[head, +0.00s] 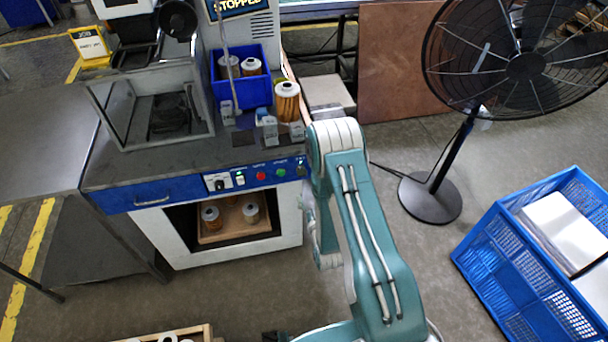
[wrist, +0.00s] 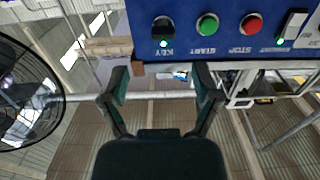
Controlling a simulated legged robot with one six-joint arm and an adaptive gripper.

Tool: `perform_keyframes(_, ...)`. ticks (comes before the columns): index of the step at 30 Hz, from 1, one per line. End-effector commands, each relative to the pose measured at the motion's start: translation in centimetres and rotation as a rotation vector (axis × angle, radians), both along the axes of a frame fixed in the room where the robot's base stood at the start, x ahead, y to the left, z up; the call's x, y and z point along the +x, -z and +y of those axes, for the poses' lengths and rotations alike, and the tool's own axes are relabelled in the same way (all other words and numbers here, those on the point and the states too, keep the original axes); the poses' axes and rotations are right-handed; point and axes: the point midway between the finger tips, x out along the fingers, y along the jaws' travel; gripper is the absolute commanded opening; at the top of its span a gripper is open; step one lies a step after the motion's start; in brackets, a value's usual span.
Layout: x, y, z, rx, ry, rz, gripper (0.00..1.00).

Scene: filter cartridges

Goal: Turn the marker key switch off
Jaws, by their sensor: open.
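The key switch (wrist: 163,29) is a dark knob on the blue control panel (wrist: 228,50), with the label KEY upside down beside it. A small green lamp (wrist: 163,44) next to it is lit. The knob's turned position is too small to tell. My gripper (wrist: 161,82) is open and empty in the wrist view. Its two fingers point at the panel, with the key switch ahead of and between them, apart from it. In the head view the panel (head: 150,195) is on the machine's front, its right end beside my arm. My gripper is not clearly visible there.
Beside the key switch are a green START button (wrist: 207,25), a red STOP button (wrist: 251,24) and a white rocker switch (wrist: 292,25). A screen (head: 240,5) reads STOPPED. A blue bin (head: 243,92) holds cartridges. A fan (head: 430,198) and a blue crate (head: 520,270) stand right.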

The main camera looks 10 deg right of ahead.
Motion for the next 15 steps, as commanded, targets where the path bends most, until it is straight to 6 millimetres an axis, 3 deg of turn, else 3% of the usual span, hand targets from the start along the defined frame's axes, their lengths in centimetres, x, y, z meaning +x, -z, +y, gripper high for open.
perform_keyframes(9,6.0,-0.1,0.5,-0.006,-0.002,-0.004,0.8)
perform_keyframes(15,8.6,-0.1,0.4,-0.005,-0.001,-0.001,0.8)
